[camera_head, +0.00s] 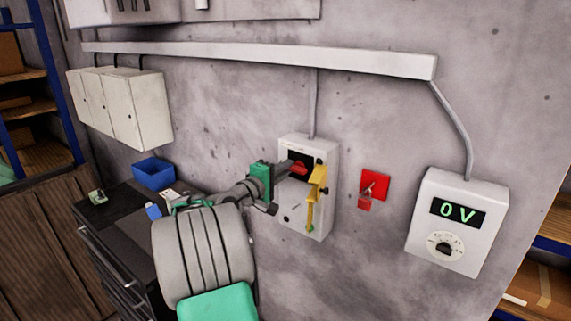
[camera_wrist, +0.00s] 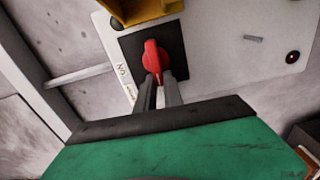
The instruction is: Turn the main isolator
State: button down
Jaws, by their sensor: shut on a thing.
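The main isolator is a white box (camera_head: 297,213) on the wall with a black plate and a red rotary handle (camera_wrist: 151,62). The handle also shows in the head view (camera_head: 299,167), partly hidden by my gripper. My gripper (camera_wrist: 157,88) reaches the handle from the front, its two grey fingers closed on the lower end of the handle. In the wrist view the handle lies nearly in line with the fingers. A yellow part (camera_head: 317,186) is mounted at the box's right side.
A red wall plate (camera_head: 374,187) with a key-like part sits right of the box. A white meter (camera_head: 458,215) farther right reads 0 V. A dark bench with a blue bin (camera_head: 153,173) stands at the left, under white cabinets (camera_head: 122,106).

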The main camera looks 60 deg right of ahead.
jog(key=shift+n, duration=0.3)
jog(key=c, duration=1.5)
grip_release()
jog(key=shift+o, duration=0.2)
jog(key=shift+a+f, duration=0.1)
jog(key=w+a+b, duration=0.1)
jog(key=a+b, duration=0.1)
jog(key=a, duration=0.5)
jog(key=shift+w+a, duration=0.15)
jog(key=shift+a, duration=0.15)
